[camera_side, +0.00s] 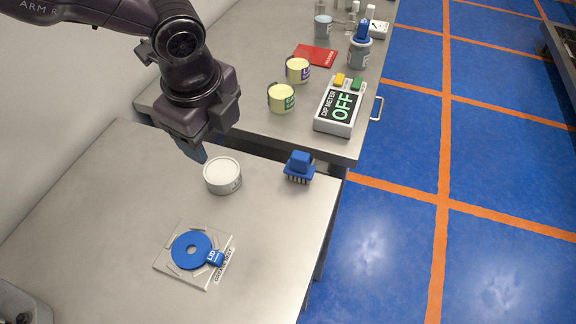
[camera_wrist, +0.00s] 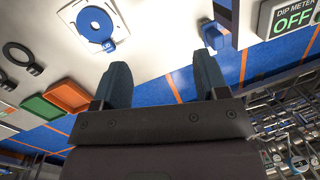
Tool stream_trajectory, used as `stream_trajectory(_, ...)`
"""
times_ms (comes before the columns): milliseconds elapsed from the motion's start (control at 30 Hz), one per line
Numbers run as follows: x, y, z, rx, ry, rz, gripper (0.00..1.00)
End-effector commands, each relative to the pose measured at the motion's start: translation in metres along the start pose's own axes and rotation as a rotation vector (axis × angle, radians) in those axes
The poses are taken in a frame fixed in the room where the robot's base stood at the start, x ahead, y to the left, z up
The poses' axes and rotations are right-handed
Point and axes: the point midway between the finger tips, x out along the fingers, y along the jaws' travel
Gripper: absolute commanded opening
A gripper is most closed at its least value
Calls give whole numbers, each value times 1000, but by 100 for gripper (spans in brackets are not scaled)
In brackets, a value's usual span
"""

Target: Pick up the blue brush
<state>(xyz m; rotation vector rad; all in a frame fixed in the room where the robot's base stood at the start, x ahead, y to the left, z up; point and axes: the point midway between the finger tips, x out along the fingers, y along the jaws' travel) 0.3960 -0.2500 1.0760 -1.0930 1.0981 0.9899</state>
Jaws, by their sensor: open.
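The blue brush (camera_side: 299,168) stands upright, bristles down, near the right edge of the front steel table in the side view. It has a blocky blue handle. My gripper (camera_side: 192,151) is above the same table, to the left of the brush and apart from it. In the wrist view my gripper (camera_wrist: 164,70) shows two separated blue-grey fingers with nothing between them. A small blue shape at the top edge of the wrist view may be the brush, but I cannot tell.
A round white-topped can (camera_side: 223,175) stands between my gripper and the brush. A blue ring lid (camera_side: 187,251) lies on a clear plate in front. On the back table are a dip meter (camera_side: 341,108), two yellow-filled cans and a red packet (camera_side: 315,55).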

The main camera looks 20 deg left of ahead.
Motion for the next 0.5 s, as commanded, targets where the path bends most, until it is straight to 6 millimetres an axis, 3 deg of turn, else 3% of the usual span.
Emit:
stream_trajectory(33, 22, -8, -24, 183, -10, -10, 67)
stream_trajectory(100, 43, -19, -50, 439, -23, -38, 67)
stream_trajectory(200, 59, -38, -75, 765, -45, -92, 67)
stream_trajectory(367, 43, -72, -87, 1131, -94, -197, 67)
stream_trajectory(500, 41, -76, -88, 1314, -121, -206, 67)
